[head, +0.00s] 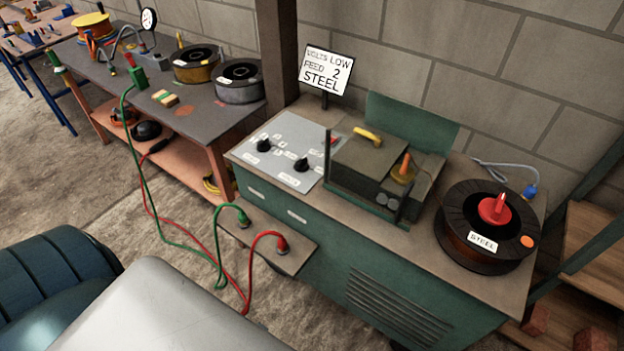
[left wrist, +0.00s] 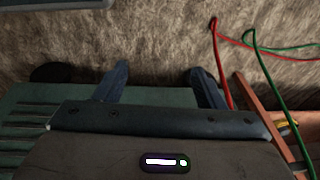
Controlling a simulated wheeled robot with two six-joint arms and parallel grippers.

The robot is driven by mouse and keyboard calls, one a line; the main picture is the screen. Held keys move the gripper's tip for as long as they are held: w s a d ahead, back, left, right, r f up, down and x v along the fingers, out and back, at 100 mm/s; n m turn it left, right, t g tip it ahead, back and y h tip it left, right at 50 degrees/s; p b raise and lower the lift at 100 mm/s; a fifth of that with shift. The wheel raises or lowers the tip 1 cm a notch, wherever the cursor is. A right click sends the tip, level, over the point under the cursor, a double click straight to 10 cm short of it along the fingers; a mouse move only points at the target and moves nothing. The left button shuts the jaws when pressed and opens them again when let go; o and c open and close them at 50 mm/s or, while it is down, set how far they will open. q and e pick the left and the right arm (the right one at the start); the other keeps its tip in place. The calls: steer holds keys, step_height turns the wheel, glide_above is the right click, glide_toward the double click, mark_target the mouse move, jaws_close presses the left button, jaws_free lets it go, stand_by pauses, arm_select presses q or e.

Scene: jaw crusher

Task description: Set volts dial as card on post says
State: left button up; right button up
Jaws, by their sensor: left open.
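The card (head: 326,69) stands on a short post behind the green machine and reads VOLTS LOW, FEED 2, STEEL. The light grey control panel (head: 281,128) lies on the machine's top left. It carries two black dials, a left one (head: 264,146) and a right one (head: 302,165). Their small labels and pointer settings are too small to read surely, so I cannot tell which is volts. My left gripper (left wrist: 158,83) shows in the left wrist view, open and empty, fingers apart above the floor and a green slatted surface. Neither gripper shows in the head view.
The machine's lid (head: 410,126) stands open behind the feed box. A wire spool (head: 457,236) labelled STEEL sits at the right. Green (head: 221,240) and red (head: 249,258) cables plug into a low front shelf (head: 265,236). A workbench (head: 192,113) with more spools stands left.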

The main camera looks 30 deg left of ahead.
arm_select(q)
steer(key=w+d+r+m+p, duration=0.1)
steer(key=w+r, duration=0.3)
steer(key=r, duration=0.7)
steer(key=w+d+r, duration=0.1)
steer(key=w+r, duration=0.2)
steer(key=r, duration=0.8)
step_height(320, 180, up, 23)
steer(key=m+g, duration=0.2)
steer(key=m, duration=1.5)
glide_above(301, 159)
steer(key=shift+h, duration=0.4)
step_height(301, 159, down, 10)
steer(key=p, duration=0.2)
steer(key=shift+s+d+r+p, duration=0.1)
steer(key=shift+p, duration=0.3)
steer(key=shift+f, duration=0.55)
steer(key=c, duration=1)
